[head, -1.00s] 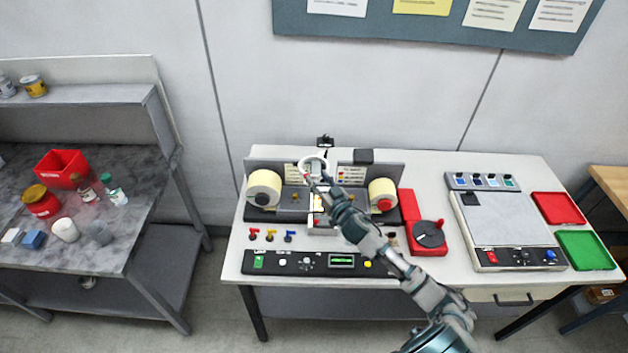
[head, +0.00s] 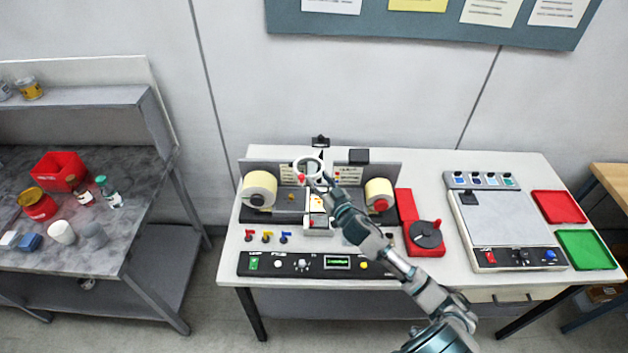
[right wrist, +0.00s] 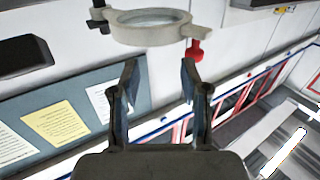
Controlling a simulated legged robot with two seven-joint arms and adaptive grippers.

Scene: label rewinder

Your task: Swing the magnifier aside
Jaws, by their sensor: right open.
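The magnifier (head: 297,163) is a pale ring on a dark arm above the middle of the label rewinder (head: 244,215). My right gripper (head: 322,183) is beside the ring's lower right in the head view. Its two fingers (right wrist: 159,75) are spread and empty in the right wrist view. Whether it touches the ring is not clear. My left gripper is out of view.
Cream label rolls (head: 259,188) (head: 378,192) stand on both sides of the ring. A red unit with a black dial (head: 427,236) is right of my arm. Colored levers (head: 267,236) and a control panel (head: 300,264) lie in front. Shelving (head: 150,225) stands at left.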

